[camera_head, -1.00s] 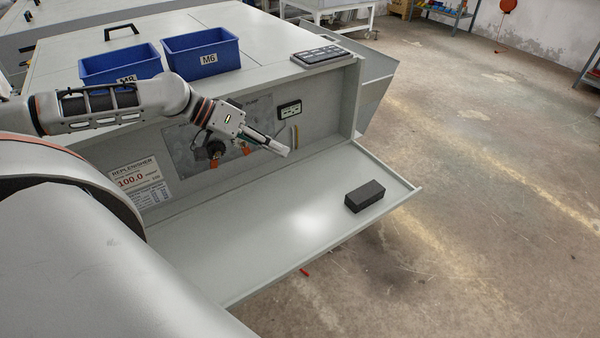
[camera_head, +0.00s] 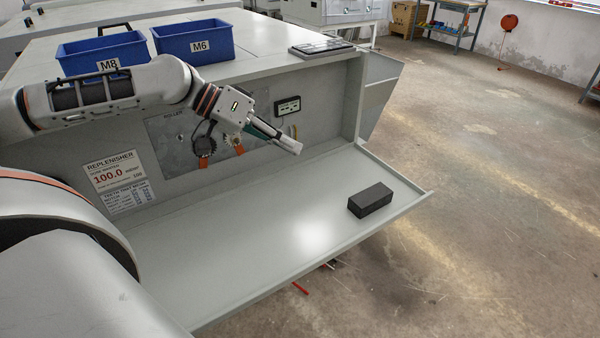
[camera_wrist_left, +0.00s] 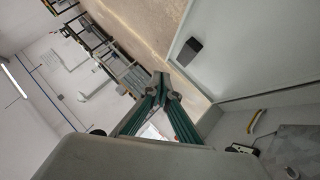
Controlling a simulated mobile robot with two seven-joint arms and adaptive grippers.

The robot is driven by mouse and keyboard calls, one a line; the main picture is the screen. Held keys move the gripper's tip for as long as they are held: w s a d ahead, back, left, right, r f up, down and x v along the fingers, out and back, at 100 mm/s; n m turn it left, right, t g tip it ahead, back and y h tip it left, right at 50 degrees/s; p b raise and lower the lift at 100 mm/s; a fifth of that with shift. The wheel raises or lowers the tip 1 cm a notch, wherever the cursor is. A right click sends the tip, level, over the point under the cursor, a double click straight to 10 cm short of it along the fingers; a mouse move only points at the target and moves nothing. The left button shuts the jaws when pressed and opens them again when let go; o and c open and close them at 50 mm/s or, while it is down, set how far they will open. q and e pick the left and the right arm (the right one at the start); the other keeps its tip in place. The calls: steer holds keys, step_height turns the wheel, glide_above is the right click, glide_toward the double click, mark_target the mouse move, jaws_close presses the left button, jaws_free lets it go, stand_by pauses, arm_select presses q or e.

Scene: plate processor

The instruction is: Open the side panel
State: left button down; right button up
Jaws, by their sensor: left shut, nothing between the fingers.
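The side panel (camera_head: 255,235) of the grey plate processor is folded down and lies roughly level, like a shelf below the open side compartment. It also shows in the wrist view (camera_wrist_left: 255,55). A black block (camera_head: 371,200) lies on the panel near its right end; it shows in the wrist view too (camera_wrist_left: 187,51). My left gripper (camera_head: 295,148) hangs in front of the compartment, above the panel and apart from it. Its fingertips (camera_wrist_left: 166,88) are together with nothing between them. My right gripper is not in view.
Blue bins M8 (camera_head: 103,54) and M6 (camera_head: 195,40) and a keypad (camera_head: 321,48) stand on top. The floor to the right (camera_head: 480,200) is open.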

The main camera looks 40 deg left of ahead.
arm_select(q)
steer(key=d+f, duration=0.2)
steer(key=f, duration=0.1)
steer(key=shift+s+d+f+b, duration=0.2)
steer(key=shift+s+f+b, duration=0.1)
steer(key=shift+s, duration=0.1)
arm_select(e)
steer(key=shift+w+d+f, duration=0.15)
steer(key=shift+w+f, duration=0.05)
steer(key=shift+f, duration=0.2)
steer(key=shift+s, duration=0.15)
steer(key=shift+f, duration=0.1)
